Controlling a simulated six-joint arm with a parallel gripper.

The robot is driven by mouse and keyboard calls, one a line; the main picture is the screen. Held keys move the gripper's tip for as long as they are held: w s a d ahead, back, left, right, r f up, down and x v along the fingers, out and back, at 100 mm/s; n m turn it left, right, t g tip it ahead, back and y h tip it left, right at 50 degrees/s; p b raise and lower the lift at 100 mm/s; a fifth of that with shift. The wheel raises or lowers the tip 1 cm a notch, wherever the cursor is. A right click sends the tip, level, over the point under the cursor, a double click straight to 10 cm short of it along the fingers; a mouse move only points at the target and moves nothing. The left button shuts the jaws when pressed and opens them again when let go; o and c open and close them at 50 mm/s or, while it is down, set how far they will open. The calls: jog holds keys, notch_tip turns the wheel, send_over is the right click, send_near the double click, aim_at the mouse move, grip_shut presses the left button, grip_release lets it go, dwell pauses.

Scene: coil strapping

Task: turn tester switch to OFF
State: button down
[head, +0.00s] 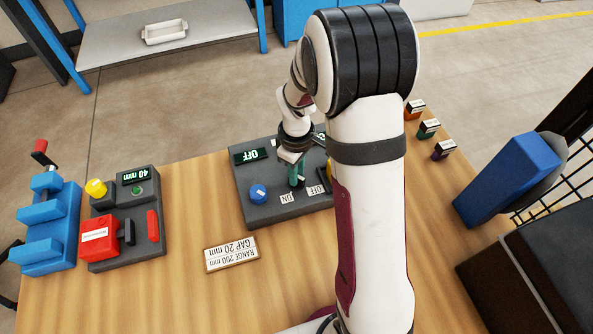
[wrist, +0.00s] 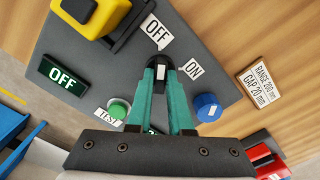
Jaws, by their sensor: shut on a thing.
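The tester (head: 290,212) is a dark grey box on the wooden table. Its display (head: 250,155) reads OFF, and the same display shows in the wrist view (wrist: 63,77). My gripper (head: 297,182) is low over the tester. In the wrist view its teal fingers (wrist: 161,70) are shut on the tester switch, of which a small pale piece (wrist: 161,73) shows between the fingertips. The OFF label (wrist: 157,32) lies beyond the fingertips and the ON label (wrist: 193,68) beside them. The switch's lean is mostly hidden by the fingers.
A blue knob (wrist: 207,107) and a green TEST button (wrist: 119,108) flank the fingers. A yellow-and-black part (wrist: 95,18) stands on the tester's far side. A range card (head: 231,254), a red device (head: 99,240) and a blue fixture (head: 48,225) are left of my arm.

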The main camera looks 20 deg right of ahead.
jog(key=shift+n, duration=0.7)
jog(key=c, duration=0.8)
grip_release()
notch_tip(320, 180, up, 16)
jog(key=shift+f, duration=0.1)
